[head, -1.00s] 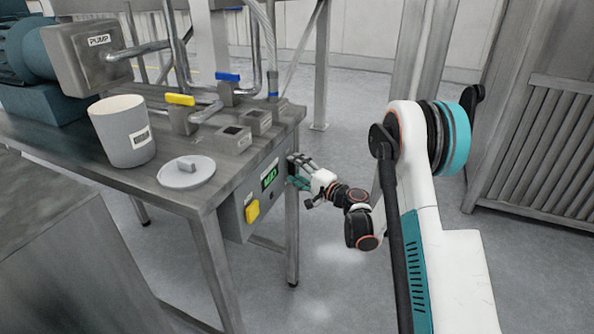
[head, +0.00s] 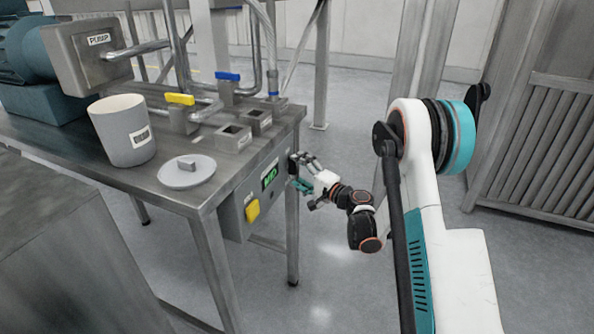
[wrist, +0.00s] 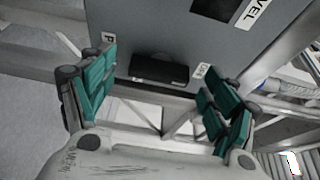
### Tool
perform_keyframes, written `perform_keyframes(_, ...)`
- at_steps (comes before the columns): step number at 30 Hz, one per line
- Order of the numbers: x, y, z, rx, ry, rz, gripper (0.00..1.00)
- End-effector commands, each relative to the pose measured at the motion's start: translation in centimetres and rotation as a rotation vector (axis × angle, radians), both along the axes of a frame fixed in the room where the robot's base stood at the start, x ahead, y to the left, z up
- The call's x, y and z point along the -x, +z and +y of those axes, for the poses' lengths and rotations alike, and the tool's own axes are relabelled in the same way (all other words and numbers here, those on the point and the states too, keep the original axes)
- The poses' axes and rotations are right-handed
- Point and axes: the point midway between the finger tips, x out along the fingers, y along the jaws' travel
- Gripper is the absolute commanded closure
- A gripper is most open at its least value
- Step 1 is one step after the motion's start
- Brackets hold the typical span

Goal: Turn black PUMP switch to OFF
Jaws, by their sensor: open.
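The black switch (wrist: 158,70) shows in the wrist view on the grey control box (wrist: 165,25), lying roughly crosswise in the picture. A white label that seems to read OFF (wrist: 203,71) is just right of it. Another label, partly hidden by a finger, is at its upper left. My gripper (wrist: 160,88) is open, with one teal-padded finger on either side of the switch and visible gaps to both. In the head view my gripper (head: 301,173) is beside the box's right end, where the dark switch (head: 292,166) partly shows.
The box hangs under the edge of a steel table (head: 110,172). A grey cup (head: 122,135), a lid (head: 187,172) and valves stand on top. The floor to the right is clear.

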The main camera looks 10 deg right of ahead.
Motion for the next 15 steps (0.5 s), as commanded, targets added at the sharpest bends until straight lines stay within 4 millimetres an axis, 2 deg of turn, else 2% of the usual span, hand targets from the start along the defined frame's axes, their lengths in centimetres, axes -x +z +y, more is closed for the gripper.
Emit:
perform_keyframes(9,5.4,0.0,-3.5,0.0,-0.005,0.0,0.2)
perform_keyframes(15,8.0,-0.1,-5.0,0.001,-0.002,0.001,0.2)
